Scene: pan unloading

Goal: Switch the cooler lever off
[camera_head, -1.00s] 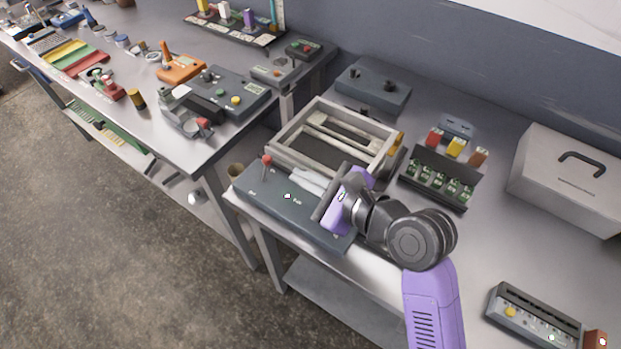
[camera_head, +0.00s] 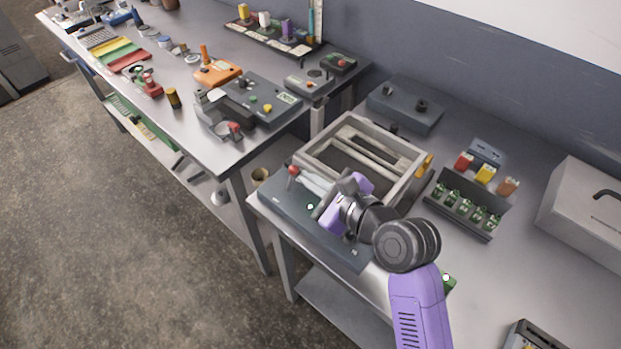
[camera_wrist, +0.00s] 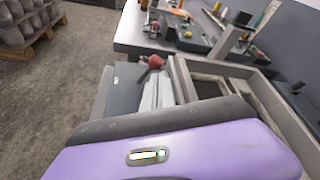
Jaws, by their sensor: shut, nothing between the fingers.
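A lever with a red knob (camera_head: 293,170) stands at the far left end of a dark grey panel (camera_head: 285,199) on the right-hand bench. I take it as the cooler lever; the panel's labels are too small to read. The red knob also shows in the wrist view (camera_wrist: 155,62), ahead of my gripper and tilted slightly. My gripper (camera_head: 322,202), purple with dark fingers, is shut and empty over the panel, right of the lever and apart from it. It hides part of the panel. In the wrist view its dark finger edge (camera_wrist: 160,122) crosses the lower half.
A grey open frame (camera_head: 412,157) stands right behind the panel, close to my gripper. A dark holder (camera_head: 462,221) with several small green parts is to the right. A pale box (camera_head: 590,215) stands at the far right. Floor is open in front of the benches.

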